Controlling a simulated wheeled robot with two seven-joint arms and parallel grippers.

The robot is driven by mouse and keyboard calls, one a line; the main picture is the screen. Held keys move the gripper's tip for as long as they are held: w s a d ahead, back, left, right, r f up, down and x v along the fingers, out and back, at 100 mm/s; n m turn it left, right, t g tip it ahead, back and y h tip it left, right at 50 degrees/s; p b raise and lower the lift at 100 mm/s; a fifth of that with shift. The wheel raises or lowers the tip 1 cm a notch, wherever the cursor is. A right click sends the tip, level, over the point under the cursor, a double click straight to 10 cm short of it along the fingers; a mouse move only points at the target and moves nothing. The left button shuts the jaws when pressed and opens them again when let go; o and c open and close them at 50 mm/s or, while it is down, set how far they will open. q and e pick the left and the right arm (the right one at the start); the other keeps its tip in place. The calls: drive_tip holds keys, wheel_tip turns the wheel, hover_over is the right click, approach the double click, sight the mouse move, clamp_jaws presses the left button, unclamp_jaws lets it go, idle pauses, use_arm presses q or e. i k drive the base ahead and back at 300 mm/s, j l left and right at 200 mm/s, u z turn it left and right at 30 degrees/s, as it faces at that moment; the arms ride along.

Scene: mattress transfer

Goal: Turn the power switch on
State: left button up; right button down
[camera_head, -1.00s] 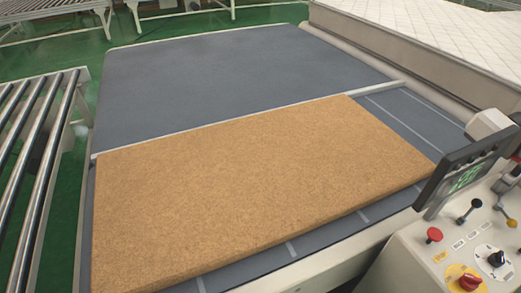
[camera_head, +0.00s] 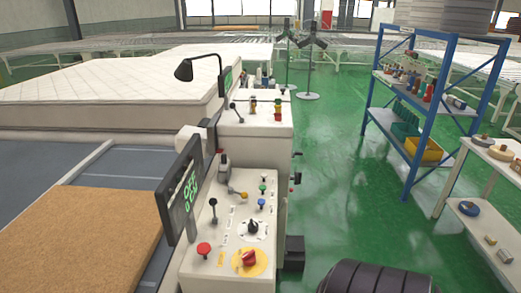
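The control panel (camera_head: 228,225) is a pale sloped console right of the tan slab. Near its front edge is a red rotary switch (camera_head: 249,258) on a round yellow plate (camera_head: 262,266). I cannot read a label on the switch or tell its setting. A red mushroom button (camera_head: 204,249) sits to its left and a black knob (camera_head: 253,227) above it. A dark screen (camera_head: 181,192) with green characters stands tilted at the panel's left side. Neither of my grippers is in view.
The tan slab (camera_head: 85,235) lies on the grey conveyor at left, with a white mattress (camera_head: 120,75) behind. A second console (camera_head: 255,118) stands beyond the panel. A blue shelf rack (camera_head: 431,123) and white shelves (camera_head: 482,190) stand right. Green floor (camera_head: 335,175) between is open.

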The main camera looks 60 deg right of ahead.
sight(249, 258)
drive_tip(key=z, duration=0.4)
drive_tip(key=l+z, duration=0.1)
drive_tip(key=z, duration=0.65)
drive_tip(key=i+l+z, duration=0.1)
drive_tip(key=z, duration=0.3)
